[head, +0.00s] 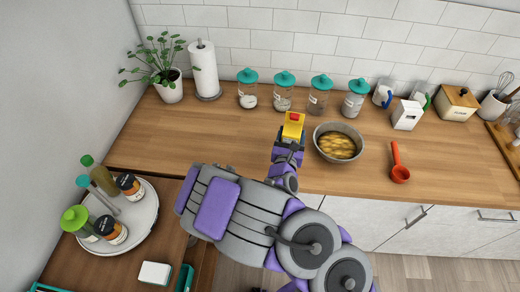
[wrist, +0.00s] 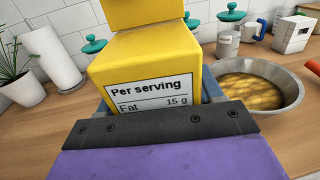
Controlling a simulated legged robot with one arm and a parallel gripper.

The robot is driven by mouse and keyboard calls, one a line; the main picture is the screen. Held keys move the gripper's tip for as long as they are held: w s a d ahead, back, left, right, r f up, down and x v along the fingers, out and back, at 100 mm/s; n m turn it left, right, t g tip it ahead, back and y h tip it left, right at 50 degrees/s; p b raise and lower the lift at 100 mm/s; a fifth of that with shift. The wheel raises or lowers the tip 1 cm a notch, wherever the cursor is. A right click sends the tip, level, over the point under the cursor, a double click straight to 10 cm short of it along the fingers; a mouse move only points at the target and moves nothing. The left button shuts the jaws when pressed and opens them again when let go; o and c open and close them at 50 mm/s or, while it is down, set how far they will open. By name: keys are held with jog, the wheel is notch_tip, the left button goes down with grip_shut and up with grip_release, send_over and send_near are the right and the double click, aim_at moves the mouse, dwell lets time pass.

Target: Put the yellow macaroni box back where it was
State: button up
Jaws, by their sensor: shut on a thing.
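A yellow box (head: 292,127) with a red patch on top is in my gripper in the head view. My gripper (head: 288,139) is shut on it, over the wooden counter, just left of a metal bowl. In the wrist view the yellow box (wrist: 148,62) fills the middle, with a "Per serving, Fat 15 g" label facing the camera. A yellow flap or upper part rises at its top edge. The dark gripper edge (wrist: 160,127) hides the box's lower part, so I cannot tell whether it touches the counter.
The metal bowl (head: 338,157) holds yellowish contents close on the right. Several teal-lidded jars (head: 284,101) line the back wall. A paper towel roll (head: 204,72) and plant (head: 168,90) stand left. A red ladle (head: 399,172) lies right. The counter (head: 200,130) between is clear.

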jog(key=shift+n+y, duration=0.3)
jog(key=shift+y, duration=0.3)
jog(key=s+f, duration=0.1)
jog(key=s+f+p, duration=0.1)
jog(key=s+p, duration=0.1)
jog(key=shift+s+d+f, duration=0.1)
jog(key=shift+d+f, duration=0.15)
jog(key=shift+f, duration=0.15)
jog(key=shift+n+y, duration=0.3)
jog(key=shift+y, duration=0.2)
jog(key=a+f+b, duration=0.1)
jog(key=b, duration=0.1)
jog(key=a+f+b, duration=0.1)
jog(key=a+b, duration=0.1)
jog(key=shift+w+f, duration=0.35)
jog(key=w+a+f+b, duration=0.4)
jog(key=w+a+b, duration=0.2)
jog(key=w+b, duration=0.4)
jog(key=shift+w+a+b, duration=0.3)
jog(key=shift+a+b, duration=0.05)
jog(key=shift+b, duration=0.7)
